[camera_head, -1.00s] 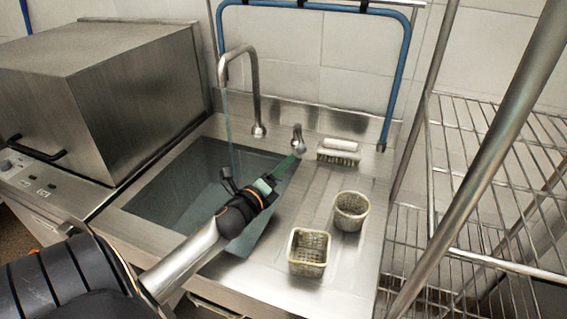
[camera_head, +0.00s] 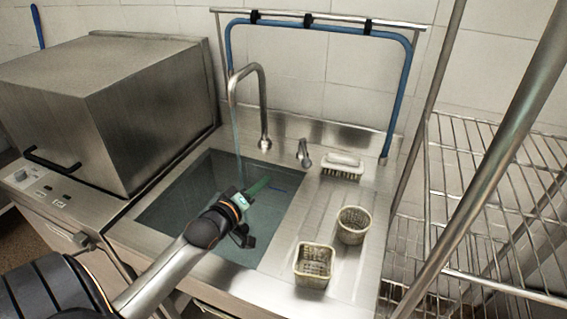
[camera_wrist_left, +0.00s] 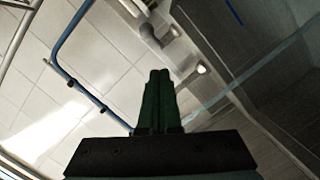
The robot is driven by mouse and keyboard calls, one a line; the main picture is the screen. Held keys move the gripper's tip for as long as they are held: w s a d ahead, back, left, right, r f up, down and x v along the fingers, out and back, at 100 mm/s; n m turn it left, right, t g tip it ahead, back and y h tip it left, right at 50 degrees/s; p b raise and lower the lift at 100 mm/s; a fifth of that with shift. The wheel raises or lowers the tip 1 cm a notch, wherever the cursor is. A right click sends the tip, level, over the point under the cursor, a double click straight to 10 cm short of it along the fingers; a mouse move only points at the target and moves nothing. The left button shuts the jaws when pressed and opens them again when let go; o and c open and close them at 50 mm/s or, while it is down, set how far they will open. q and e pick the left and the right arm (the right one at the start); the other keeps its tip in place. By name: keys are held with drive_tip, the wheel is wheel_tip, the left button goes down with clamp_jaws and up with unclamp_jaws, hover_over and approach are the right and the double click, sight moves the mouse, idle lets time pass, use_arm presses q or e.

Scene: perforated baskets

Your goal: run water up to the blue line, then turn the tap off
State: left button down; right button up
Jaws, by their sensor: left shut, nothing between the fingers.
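The sink basin (camera_head: 172,207) holds bluish water, and a thin stream (camera_head: 237,135) falls into it from the curved spout (camera_head: 247,69). The tap lever (camera_head: 304,153) stands right of the spout's base. A short blue line (camera_head: 280,189) marks the basin's far wall; it also shows in the left wrist view (camera_wrist_left: 234,12). I cannot tell exactly how close the water surface is to it. My left gripper (camera_head: 264,182) is over the basin, its green fingers shut and empty, apart from the lever. The fingers also show in the left wrist view (camera_wrist_left: 158,85). My right gripper is not in view.
Two perforated baskets, one square (camera_head: 314,266) and one round (camera_head: 352,226), stand on the drainboard. A brush (camera_head: 342,167) lies behind them. A steel box machine (camera_head: 115,105) stands left, a wire rack (camera_head: 480,200) right. A blue hose (camera_head: 402,90) hangs behind.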

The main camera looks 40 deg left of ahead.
use_arm(q)
drive_tip(key=s+n, duration=0.1)
drive_tip(key=n, duration=0.5)
approach(305, 153)
drive_tip(key=shift+w, duration=1.1)
drive_tip(key=shift+f, duration=0.35)
drive_tip(key=shift+d, duration=0.15)
